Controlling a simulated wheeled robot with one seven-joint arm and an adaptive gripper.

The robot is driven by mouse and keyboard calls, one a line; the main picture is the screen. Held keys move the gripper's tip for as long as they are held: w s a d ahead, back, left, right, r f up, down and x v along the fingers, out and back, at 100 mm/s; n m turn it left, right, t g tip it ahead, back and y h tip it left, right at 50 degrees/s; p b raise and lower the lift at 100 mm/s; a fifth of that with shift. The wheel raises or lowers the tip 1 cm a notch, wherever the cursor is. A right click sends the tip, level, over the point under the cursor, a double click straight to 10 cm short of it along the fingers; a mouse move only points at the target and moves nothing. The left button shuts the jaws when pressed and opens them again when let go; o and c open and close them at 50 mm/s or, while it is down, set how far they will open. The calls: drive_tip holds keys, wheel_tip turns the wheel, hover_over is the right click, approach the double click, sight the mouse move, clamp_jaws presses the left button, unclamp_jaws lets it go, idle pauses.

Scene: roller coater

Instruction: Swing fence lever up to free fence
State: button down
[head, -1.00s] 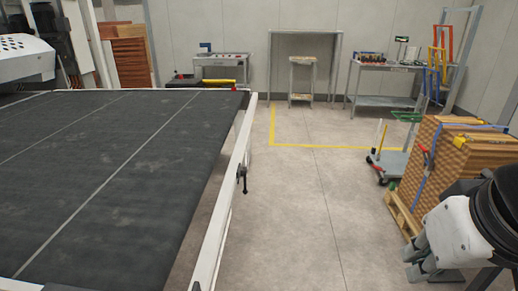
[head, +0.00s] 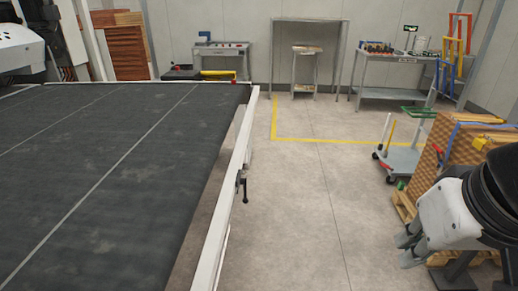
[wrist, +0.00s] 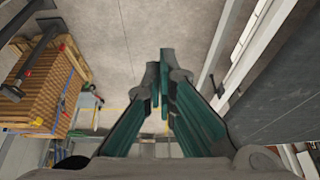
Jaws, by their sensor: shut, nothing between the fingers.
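The fence lever (head: 243,186) is a small black handle on the outer side of the long white rail (head: 226,205) along the belt's right edge. It hangs downward in the head view. My gripper (head: 405,243) is at the lower right of the head view, well to the right of the lever and apart from it, over the floor. In the wrist view my gripper (wrist: 160,82) has its green-padded fingers close together with nothing held. The white rail (wrist: 232,45) runs along the right of the wrist view.
The dark belt (head: 90,170) fills the left. A stack of wooden boards (head: 450,150) on a pallet stands close beside my arm, with a trolley (head: 400,158) behind it. Workbenches line the back wall. Bare floor (head: 300,215) lies between the rail and my gripper.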

drive_tip(key=w+a+f+m+g+y+b, duration=0.6)
drive_tip(key=w+a+f+m+y+b, duration=0.5)
drive_tip(key=w+a+f+m, duration=0.8)
drive_tip(key=w+f+m+t+y+b, duration=0.4)
drive_tip(key=w+f+m+t+b, duration=0.5)
drive_tip(key=w+f+m, duration=1.1)
drive_tip(key=shift+w+d+f+m+t+y+b, duration=0.15)
drive_tip(key=shift+w+f+m+t+y+b, duration=0.2)
drive_tip(key=shift+m, duration=0.75)
drive_tip(key=w+a+b, duration=0.3)
drive_tip(key=w+a, duration=0.5)
drive_tip(key=shift+w, duration=0.2)
